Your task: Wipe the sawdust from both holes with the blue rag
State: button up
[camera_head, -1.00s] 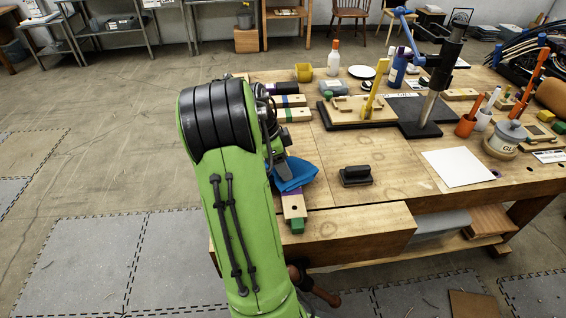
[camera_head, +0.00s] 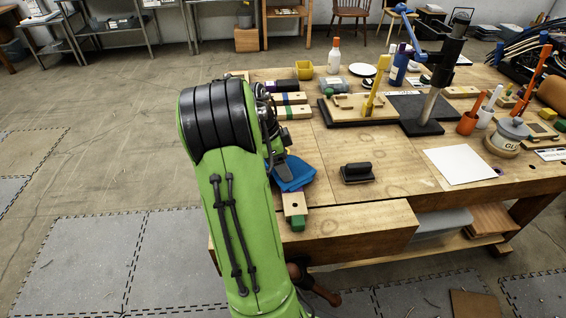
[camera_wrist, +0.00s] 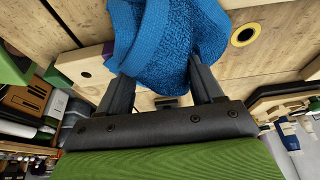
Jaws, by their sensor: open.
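The blue rag (camera_head: 292,173) lies bunched over a pale wooden strip with a green end (camera_head: 295,207) at the bench's left edge. In the wrist view the rag (camera_wrist: 165,35) fills the space between and beyond the fingertips. My gripper (camera_wrist: 160,75) is open, one finger on each side of the rag. In the head view my arm mostly hides it. A round dark hole with a yellow rim (camera_wrist: 245,34) shows in the bench top right of the rag. A purple-rimmed hole (camera_wrist: 109,48) shows in a pale block left of it. I cannot make out sawdust.
White paper (camera_head: 458,165) lies farther right. A drill stand (camera_head: 425,118) and a wooden board with a yellow tool (camera_head: 360,108) stand behind. The bench top between the rag and the paper is mostly clear.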

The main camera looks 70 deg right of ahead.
grip_shut()
dwell(0.5)
